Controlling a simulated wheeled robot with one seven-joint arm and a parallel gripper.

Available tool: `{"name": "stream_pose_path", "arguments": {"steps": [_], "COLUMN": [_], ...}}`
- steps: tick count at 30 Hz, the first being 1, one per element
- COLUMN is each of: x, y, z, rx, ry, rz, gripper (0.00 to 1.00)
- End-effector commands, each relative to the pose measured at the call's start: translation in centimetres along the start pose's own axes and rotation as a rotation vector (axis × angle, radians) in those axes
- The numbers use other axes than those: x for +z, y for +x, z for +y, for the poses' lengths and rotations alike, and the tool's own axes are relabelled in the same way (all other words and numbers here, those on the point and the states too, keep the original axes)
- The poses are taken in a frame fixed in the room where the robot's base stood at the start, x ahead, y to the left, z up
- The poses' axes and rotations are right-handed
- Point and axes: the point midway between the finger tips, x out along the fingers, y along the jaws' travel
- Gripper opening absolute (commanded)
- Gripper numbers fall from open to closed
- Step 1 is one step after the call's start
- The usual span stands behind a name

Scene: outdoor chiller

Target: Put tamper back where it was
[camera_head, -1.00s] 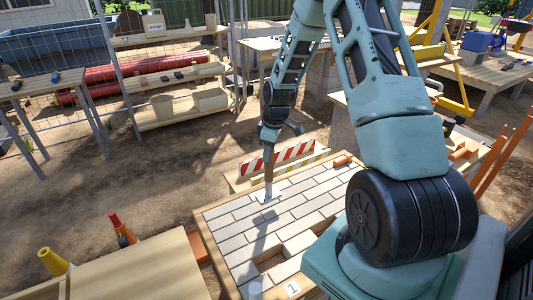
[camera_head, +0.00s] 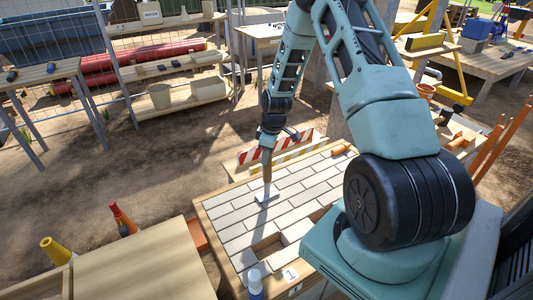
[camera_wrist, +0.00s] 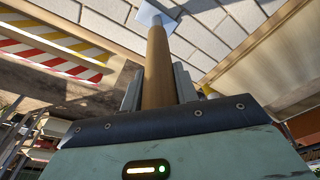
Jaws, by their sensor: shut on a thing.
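The tamper (camera_head: 266,173) has a brown wooden handle and a flat pale metal plate. It stands nearly upright over the pale paving bricks (camera_head: 232,217) on a wood-framed bench, with its plate at or just above the bricks; I cannot tell if they touch. My gripper (camera_head: 268,150) is shut on the upper handle. In the wrist view, the handle (camera_wrist: 158,60) runs between the fingers of my gripper (camera_wrist: 158,88) to the plate (camera_wrist: 155,16), with brickwork beyond it. The top of the handle is hidden by the gripper.
The paving has an empty brick gap (camera_head: 268,248) near its front. A number 1 sign (camera_head: 290,274) and a white-and-blue bottle (camera_head: 255,284) are in front. A red-and-white striped barrier (camera_head: 288,147) lies behind.

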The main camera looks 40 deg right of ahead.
Motion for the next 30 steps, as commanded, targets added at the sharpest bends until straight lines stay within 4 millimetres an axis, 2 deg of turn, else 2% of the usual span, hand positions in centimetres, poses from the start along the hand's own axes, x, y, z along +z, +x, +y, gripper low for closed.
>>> {"name": "stream_pose_path", "arguments": {"steps": [1,3,11,16,20,30], "x": [0.0,0.0,0.0,0.0,0.0,0.0], "y": [0.2,0.1,0.1,-0.8,-2.8,-9.6], "z": [0.0,0.0,0.0,0.0,0.1,0.1], "rx": [0.0,0.0,0.0,0.0,0.004,0.004], "ry": [0.0,0.0,0.0,0.001,0.0,0.001], "rz": [0.0,0.0,0.0,0.001,0.002,0.002], "gripper": [0.33,0.52,0.52,0.52,0.52,0.52]}}
